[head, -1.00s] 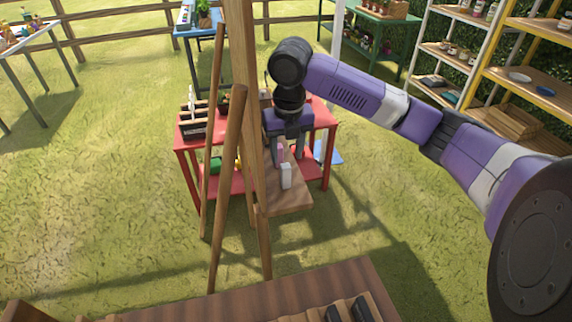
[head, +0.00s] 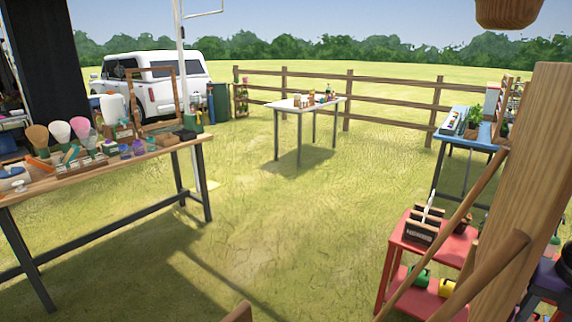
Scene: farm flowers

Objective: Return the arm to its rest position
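My gripper (head: 549,284) shows only as a dark and purple piece at the lower right edge, partly behind a wooden easel post. Its fingertips are cut off or hidden, so I cannot tell whether it is open or holds anything. The rest of my arm is outside the picture.
The wooden easel (head: 528,190) stands close on the right, before a red table (head: 440,247) with a black crate. A blue table (head: 471,143) is behind it. A long workbench (head: 95,170) with brushes stands left, a white table (head: 296,106) farther back. The middle grass is open.

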